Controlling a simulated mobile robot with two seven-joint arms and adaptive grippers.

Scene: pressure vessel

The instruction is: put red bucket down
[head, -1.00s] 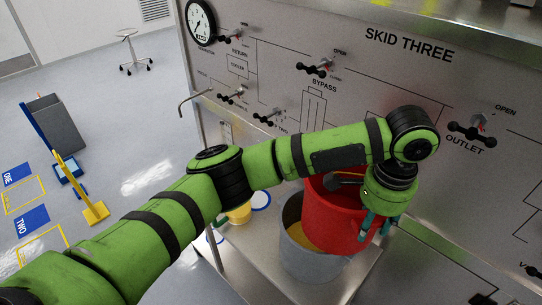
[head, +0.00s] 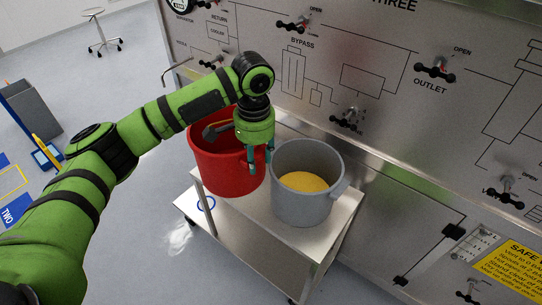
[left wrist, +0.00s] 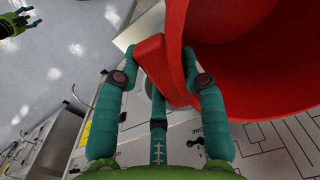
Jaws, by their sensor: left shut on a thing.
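The red bucket (head: 222,172) is at the left end of the metal cart (head: 262,218), left of the grey bucket (head: 303,207). My left gripper (head: 258,172) is shut on the right side of the red bucket. In the left wrist view, the fingers (left wrist: 160,72) close around the red grip (left wrist: 152,58) on the bucket's side. The red bucket looks roughly upright. I cannot tell whether its base touches the cart top. The grey bucket holds something yellow (head: 303,182). At the top left of the left wrist view, my right gripper (left wrist: 18,20) shows small and cut off.
The panel (head: 390,75) with valve handles, including the outlet valve (head: 436,72), stands behind the cart. The cart top is bare in front of the grey bucket. Open floor lies to the left.

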